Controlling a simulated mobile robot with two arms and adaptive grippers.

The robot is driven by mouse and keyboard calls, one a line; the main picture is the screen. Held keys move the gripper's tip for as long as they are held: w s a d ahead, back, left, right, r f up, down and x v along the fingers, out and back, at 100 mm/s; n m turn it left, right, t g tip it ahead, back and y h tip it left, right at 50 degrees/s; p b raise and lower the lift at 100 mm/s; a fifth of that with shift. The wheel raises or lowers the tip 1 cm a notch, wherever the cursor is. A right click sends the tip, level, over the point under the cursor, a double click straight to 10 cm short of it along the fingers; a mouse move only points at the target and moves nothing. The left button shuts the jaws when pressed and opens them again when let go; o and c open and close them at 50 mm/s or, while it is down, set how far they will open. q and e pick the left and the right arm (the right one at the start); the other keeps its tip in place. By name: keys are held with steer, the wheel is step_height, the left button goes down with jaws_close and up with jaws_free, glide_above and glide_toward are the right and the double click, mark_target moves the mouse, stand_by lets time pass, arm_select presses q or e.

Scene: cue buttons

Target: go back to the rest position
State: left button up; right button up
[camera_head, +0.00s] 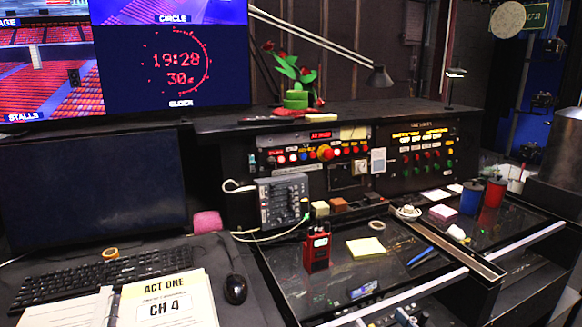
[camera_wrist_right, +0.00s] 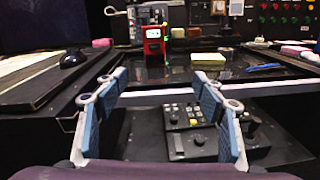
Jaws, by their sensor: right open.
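My right gripper (camera_wrist_right: 159,84) shows in the right wrist view, with its two blue-padded fingers spread wide apart. It is open, with nothing between the fingers. It is in front of the desk's front edge. Beyond the fingers, a red radio (camera_wrist_right: 153,42) stands upright on the dark glass desk top, apart from the gripper. The radio also shows in the head view (camera_head: 317,250), beside a yellow sponge-like block or note pad (camera_head: 366,247). I cannot make out either gripper clearly in the head view. My left gripper is not in view.
A control console (camera_head: 320,165) with coloured buttons stands at the back. A keyboard (camera_head: 95,275), a mouse (camera_head: 235,289) and an open binder (camera_head: 165,300) are at the left. Blue and red spools (camera_head: 494,193) stand at the right. A knobbed panel (camera_wrist_right: 190,128) lies below the desk edge.

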steer(key=s+d+f+m+g+h, duration=0.25)
steer(key=f+m, duration=0.35)
steer(key=m, duration=0.4)
steer(key=s+d+f+m+g+h, duration=0.2)
steer(key=s+d+f+m+h, duration=0.15)
steer(key=f+m, duration=0.5)
steer(key=s+a+f+m+g, duration=0.2)
steer(key=s+f+m+g, duration=0.2)
steer(key=s+m, duration=0.5)
steer(key=s+a+f+m+g, duration=0.2)
steer(key=s+f+m+g, duration=0.25)
steer(key=s+m, duration=0.45)
step_height(320, 180, down, 25)
steer(key=s+g, duration=0.2)
steer(key=s, duration=0.1)
steer(key=s+d+f, duration=0.2)
steer(key=s+f, duration=1.4)
steer(key=shift+s+d+f+g, duration=0.25)
steer(key=shift+s+d+g, duration=0.05)
steer(key=shift+s+g, duration=0.1)
